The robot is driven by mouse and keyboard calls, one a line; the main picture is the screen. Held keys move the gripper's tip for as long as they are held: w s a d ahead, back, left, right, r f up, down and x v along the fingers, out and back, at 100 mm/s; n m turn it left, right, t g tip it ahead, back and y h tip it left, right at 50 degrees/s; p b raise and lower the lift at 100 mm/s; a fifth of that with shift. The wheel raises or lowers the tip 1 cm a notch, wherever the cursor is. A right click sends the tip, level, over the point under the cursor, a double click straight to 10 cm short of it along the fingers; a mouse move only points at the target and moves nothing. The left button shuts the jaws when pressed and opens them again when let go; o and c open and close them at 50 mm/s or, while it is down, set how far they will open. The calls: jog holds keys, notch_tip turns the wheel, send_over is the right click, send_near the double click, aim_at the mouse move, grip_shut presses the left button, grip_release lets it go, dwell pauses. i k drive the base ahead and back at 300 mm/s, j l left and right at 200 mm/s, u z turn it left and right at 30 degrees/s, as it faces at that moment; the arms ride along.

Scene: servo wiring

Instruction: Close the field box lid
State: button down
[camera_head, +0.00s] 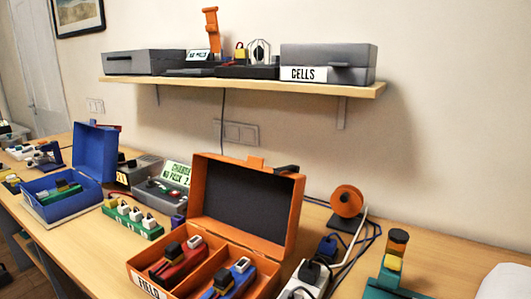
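The field box (187,240) is an orange case labelled FIELD, standing on the bench at the bottom centre. Its lid (247,205) stands open, upright at the back edge, with its dark lining facing the front. A divider splits the box. A red and black device (179,260) lies in the left compartment. A blue and black device (230,281) lies in the right compartment. The lower edge of the box is cut off by the picture. My gripper is not in view.
A blue open box (62,205) stands at the left. A green block with white plugs (132,219) and a grey charger (164,187) stand between the boxes. At right are a power strip (307,279), an orange reel (346,201) and a green device (390,280). A shelf (240,84) hangs above.

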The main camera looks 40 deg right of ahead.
aim_at(242, 201)
jog(key=k, duration=0.8)
jog(key=k+z, duration=0.1)
jog(key=z, duration=0.6)
jog(key=k+l+z, duration=0.1)
jog(key=z, duration=0.25)
jog(key=j+z, duration=0.55)
jog(key=j, duration=0.6)
jog(key=i+j, duration=0.1)
jog(key=j, duration=0.5)
jog(key=i+j, duration=0.2)
jog(key=j, duration=0.25)
jog(key=i+l, duration=0.25)
jog(key=i, duration=0.15)
jog(key=i+l, duration=0.25)
jog(key=i, duration=0.15)
